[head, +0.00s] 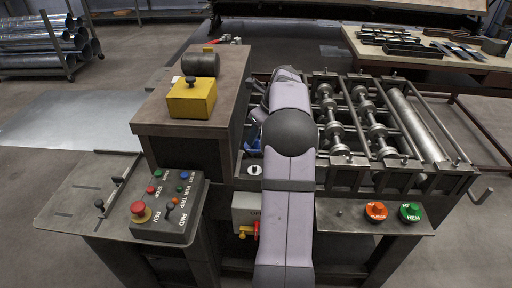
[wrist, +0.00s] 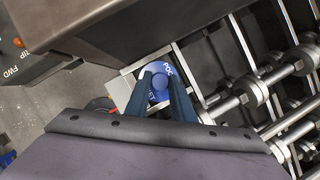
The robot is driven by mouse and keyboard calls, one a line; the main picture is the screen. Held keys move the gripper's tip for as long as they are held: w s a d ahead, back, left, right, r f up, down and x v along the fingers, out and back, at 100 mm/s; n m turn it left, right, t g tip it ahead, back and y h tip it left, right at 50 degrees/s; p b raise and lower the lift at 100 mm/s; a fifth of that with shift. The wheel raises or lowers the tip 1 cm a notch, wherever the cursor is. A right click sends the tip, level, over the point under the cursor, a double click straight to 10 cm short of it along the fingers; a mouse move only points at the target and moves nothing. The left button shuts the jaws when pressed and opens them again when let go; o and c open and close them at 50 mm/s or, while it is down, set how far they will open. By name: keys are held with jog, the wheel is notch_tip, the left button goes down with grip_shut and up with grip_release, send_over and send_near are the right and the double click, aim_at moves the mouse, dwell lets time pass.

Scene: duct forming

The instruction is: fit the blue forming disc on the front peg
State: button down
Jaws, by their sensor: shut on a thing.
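The blue forming disc (wrist: 159,71) is in the wrist view, with white lettering on its face and a round knob in its middle. My gripper (wrist: 160,83) is shut on it, with a dark blue finger on each side of the knob. The disc is over or beside a light metal frame at the left end of the roller machine; I cannot tell whether it touches. In the head view my own arm hides most of the gripper and disc, and only bits of blue show at its left. I cannot make out the front peg.
The roller machine (head: 395,120) has shafts with rollers to the right. A brown cabinet with a yellow block (head: 192,99) and a button panel (head: 170,207) stand to the left.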

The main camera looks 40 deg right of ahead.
aim_at(255, 149)
jog(key=shift+r, duration=0.95)
jog(key=n, duration=0.1)
jog(key=s+a+n+y+p, duration=0.1)
jog(key=shift+a+r+n, duration=0.15)
jog(key=shift+r+n, duration=0.15)
jog(key=s+a+r+n+g+y, duration=0.1)
jog(key=s+n+g, duration=0.1)
jog(key=s+n, duration=0.55)
jog(key=s+a+r+n+g+p, duration=0.1)
jog(key=s+r+n+g, duration=0.15)
jog(key=s+n, duration=0.5)
jog(key=s+a+n+g+y, duration=0.1)
jog(key=s+n+g, duration=0.2)
jog(key=s+n, duration=0.45)
jog(key=s+d+f+m+t+h+p, duration=0.1)
jog(key=s+d+f+m+t+p, duration=0.1)
jog(key=d+m, duration=0.3)
jog(key=s+d+f+m+t+h+p, duration=0.1)
jog(key=s+d+f+m+t+p, duration=0.2)
jog(key=m, duration=0.8)
jog(key=s+d+f+m+t+h+p, duration=0.1)
jog(key=s+d+f+m+t+p, duration=0.1)
jog(key=d+m, duration=0.5)
jog(key=shift+s+d+f+m+p, duration=0.2)
jog(key=shift+s+f+m+p, duration=0.35)
jog(key=shift+m+p, duration=0.6)
jog(key=shift+f+t, duration=0.2)
jog(key=shift+t, duration=0.05)
